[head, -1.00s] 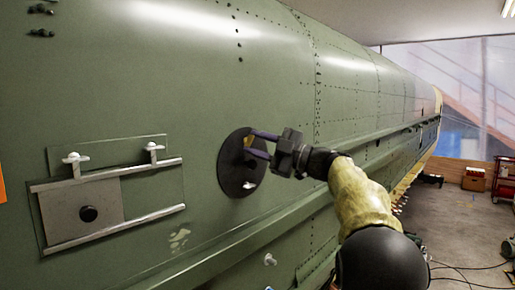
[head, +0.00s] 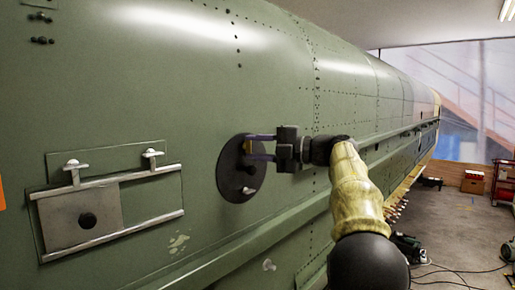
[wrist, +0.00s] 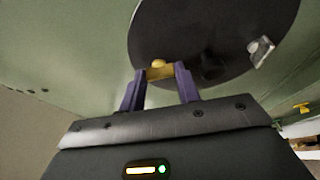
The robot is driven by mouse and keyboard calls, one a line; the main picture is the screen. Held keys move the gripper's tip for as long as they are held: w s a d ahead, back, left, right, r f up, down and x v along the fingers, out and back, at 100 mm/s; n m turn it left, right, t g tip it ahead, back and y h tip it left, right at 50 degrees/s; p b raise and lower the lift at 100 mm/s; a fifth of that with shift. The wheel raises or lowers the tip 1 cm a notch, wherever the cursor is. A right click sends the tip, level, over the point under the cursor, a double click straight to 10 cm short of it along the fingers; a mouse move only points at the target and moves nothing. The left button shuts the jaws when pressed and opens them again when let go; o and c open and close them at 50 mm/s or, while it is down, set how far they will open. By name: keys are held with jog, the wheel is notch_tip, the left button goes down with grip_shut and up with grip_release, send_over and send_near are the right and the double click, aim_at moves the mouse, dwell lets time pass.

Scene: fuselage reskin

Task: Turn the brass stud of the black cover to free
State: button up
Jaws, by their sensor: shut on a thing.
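The round black cover (head: 232,184) sits on the green fuselage skin. It also fills the top of the wrist view (wrist: 215,30). The brass stud (wrist: 158,72) is on the cover near its edge, between my fingertips. My gripper (wrist: 160,80) is shut on the stud, one purple finger on each side. In the head view my gripper (head: 250,147) reaches in from the right, fingers at the upper part of the cover. A second, silver stud (head: 248,190) stands low on the cover and shows in the wrist view too (wrist: 260,50), apart from the fingers.
To the left, a grey sliding plate (head: 60,218) with a black knob sits between two metal rails. Rivet lines run along the green fuselage (head: 130,90). A red cart (head: 504,182) and a box (head: 476,181) stand far right. Cables lie on the floor.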

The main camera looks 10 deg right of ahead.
dwell(0.3)
jog(key=o, duration=1)
jog(key=shift+s+d, duration=0.25)
jog(key=shift+d, duration=0.25)
jog(key=b+v, duration=0.3)
jog(key=v, duration=1.3)
jog(key=shift+s+d+b, duration=0.1)
jog(key=shift+d+b, duration=0.05)
jog(key=shift+b, duration=0.15)
